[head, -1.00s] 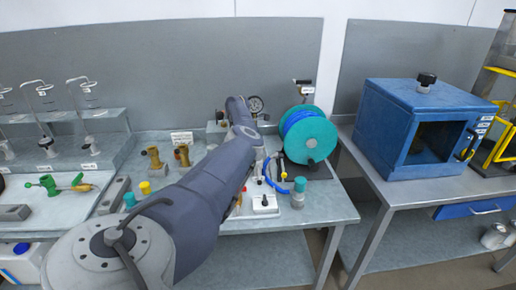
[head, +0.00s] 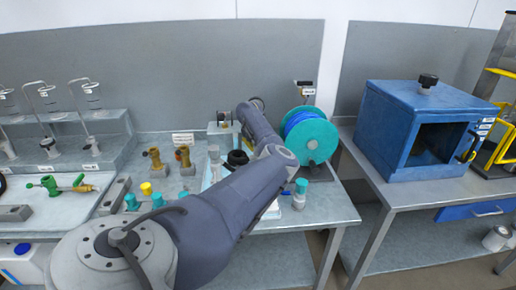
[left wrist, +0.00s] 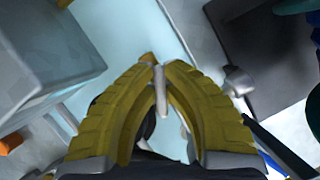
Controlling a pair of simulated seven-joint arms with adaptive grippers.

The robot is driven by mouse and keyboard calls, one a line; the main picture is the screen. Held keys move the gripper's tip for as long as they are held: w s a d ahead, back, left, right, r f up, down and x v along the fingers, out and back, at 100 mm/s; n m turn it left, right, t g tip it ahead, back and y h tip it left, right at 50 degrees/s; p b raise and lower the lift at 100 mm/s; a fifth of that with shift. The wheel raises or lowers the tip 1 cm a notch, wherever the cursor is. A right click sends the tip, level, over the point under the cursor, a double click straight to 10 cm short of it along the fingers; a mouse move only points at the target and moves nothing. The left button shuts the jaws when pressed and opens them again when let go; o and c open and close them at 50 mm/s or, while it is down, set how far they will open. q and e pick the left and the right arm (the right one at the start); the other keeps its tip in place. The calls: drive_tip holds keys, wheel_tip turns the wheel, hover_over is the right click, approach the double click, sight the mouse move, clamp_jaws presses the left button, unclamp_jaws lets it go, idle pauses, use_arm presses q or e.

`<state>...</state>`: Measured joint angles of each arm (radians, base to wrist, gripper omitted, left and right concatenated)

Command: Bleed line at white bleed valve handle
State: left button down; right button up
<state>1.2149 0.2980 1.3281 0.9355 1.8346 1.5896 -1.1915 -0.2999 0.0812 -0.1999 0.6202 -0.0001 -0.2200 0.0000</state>
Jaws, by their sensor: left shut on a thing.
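In the left wrist view, the two yellow ribbed fingers of my left gripper (left wrist: 160,76) close together on a slim pale bar (left wrist: 160,92). The bar looks like the white bleed valve handle, but its base is hidden behind the fingers. A pale blue surface lies behind the fingertips. A separate pale rounded knob (left wrist: 238,82) sits just right of the fingers. In the head view, my left arm reaches across the bench, and its links hide the fingers and the bar. My right gripper is in neither view.
A teal reel with blue hose (head: 310,140) stands right of my arm, near a teal-capped bottle (head: 300,192). Brass valves (head: 155,158) and a yellow cap (head: 146,189) stand left. A blue box (head: 415,130) sits on the right table. A grey block (left wrist: 45,60) fills the wrist view's left.

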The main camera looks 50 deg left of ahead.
use_arm(q)
drive_tip(key=n, duration=0.2)
drive_tip(key=n+g+y, duration=0.1)
drive_tip(key=n, duration=0.1)
drive_tip(key=shift+s+a+f+n, duration=0.15)
drive_tip(key=shift+s+f+n, duration=0.05)
drive_tip(key=shift+n, duration=0.6)
drive_tip(key=c, duration=1.5)
unclamp_jaws()
drive_tip(key=shift+r, duration=0.1)
drive_tip(key=shift+o, duration=0.2)
drive_tip(key=shift+r+y, duration=0.15)
drive_tip(key=shift+y, duration=0.15)
drive_tip(key=v, duration=1.1)
drive_tip(key=shift+r, duration=0.4)
